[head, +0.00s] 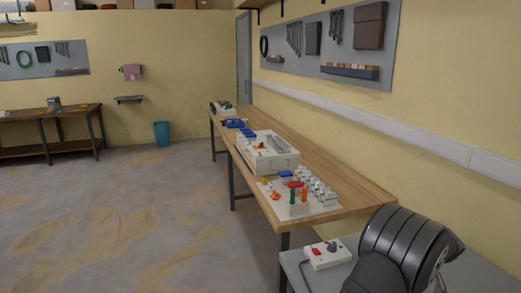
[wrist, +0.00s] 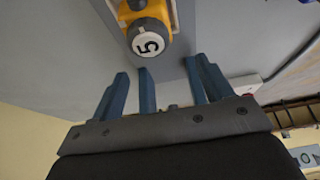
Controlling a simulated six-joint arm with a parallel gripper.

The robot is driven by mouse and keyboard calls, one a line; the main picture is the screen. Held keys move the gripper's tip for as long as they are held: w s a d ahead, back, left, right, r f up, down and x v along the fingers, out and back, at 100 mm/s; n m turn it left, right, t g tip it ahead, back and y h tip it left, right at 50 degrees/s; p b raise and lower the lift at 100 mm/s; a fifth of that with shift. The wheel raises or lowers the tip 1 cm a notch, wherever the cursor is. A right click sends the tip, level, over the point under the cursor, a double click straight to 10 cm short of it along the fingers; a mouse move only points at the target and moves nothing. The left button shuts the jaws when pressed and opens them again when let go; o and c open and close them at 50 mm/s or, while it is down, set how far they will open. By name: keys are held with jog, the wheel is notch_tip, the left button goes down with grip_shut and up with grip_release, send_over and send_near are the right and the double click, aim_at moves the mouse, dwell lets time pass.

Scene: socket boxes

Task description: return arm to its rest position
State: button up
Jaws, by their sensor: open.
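In the wrist view, my gripper (wrist: 168,72) has its blue fingers spread apart, with nothing between them. A yellow part with a round white face marked "5" (wrist: 148,38) shows beyond the fingertips, apart from them. In the head view, my dark ribbed arm (head: 405,245) is folded at the lower right, over a grey stand. My gripper cannot be made out in that view.
A white control box (head: 327,254) with a red part and dark knob sits on the grey stand (head: 293,268), close to my arm. The wooden bench (head: 345,190) holds a white socket box (head: 255,160) and several coloured parts. Open floor lies left.

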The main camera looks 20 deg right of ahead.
jog(key=v, duration=1.3)
jog(key=w+a+r+g+h, duration=0.1)
jog(key=w+a+r, duration=0.1)
jog(key=a+r, duration=0.2)
jog(key=shift+w+a+r, duration=0.25)
jog(key=shift+a+r, duration=0.05)
jog(key=shift+r, duration=0.6)
jog(key=shift+f, duration=0.1)
jog(key=s+d+f+y, duration=0.1)
jog(key=s+d+f, duration=0.2)
jog(key=d+f, duration=0.15)
jog(key=shift+t, duration=0.5)
jog(key=x, duration=1.2)
jog(key=shift+w+f, duration=0.2)
jog(key=shift+f, duration=0.1)
